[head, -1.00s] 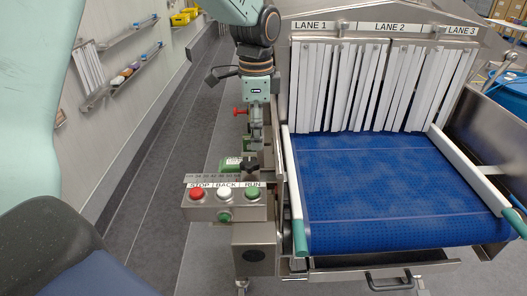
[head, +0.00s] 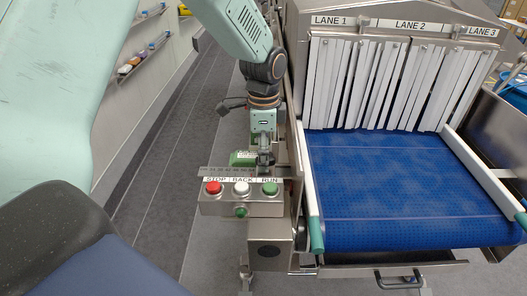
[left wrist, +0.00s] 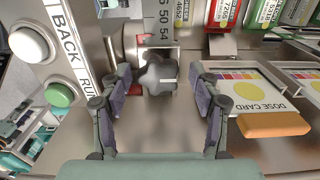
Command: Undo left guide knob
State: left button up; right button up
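My left gripper (left wrist: 160,82) is open, with one finger on each side of the knob and a gap showing on both sides. In the head view my left gripper (head: 265,150) points down over the knob beside a green block (head: 241,158), and largely hides the knob. The left guide rail (head: 309,190) is a white bar with a green end along the belt's left edge. My right gripper is in neither view.
The control box (head: 240,203) with STOP, BACK and RUN buttons stands just in front of the gripper. The blue belt (head: 410,190) is empty, before white strip curtains (head: 400,85). A dose card (left wrist: 268,95) and an orange block (left wrist: 273,125) lie right of the fingers.

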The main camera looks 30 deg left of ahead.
pick_arm(q)
jog(key=shift+s, duration=0.1)
jog(key=shift+c, duration=0.8)
jog(key=shift+d+r, duration=0.1)
jog(key=shift+d, duration=0.15)
jog(key=shift+c, duration=0.6)
jog(key=shift+w+d, duration=0.4)
jog(key=shift+d, duration=0.1)
jog(key=c, duration=0.3)
jog(key=shift+w, duration=0.1)
jog(key=shift+c, duration=0.8)
jog(key=shift+s+a, duration=0.3)
jog(key=shift+a, duration=0.05)
jog(key=c, duration=0.4)
jog(key=shift+w, duration=0.1)
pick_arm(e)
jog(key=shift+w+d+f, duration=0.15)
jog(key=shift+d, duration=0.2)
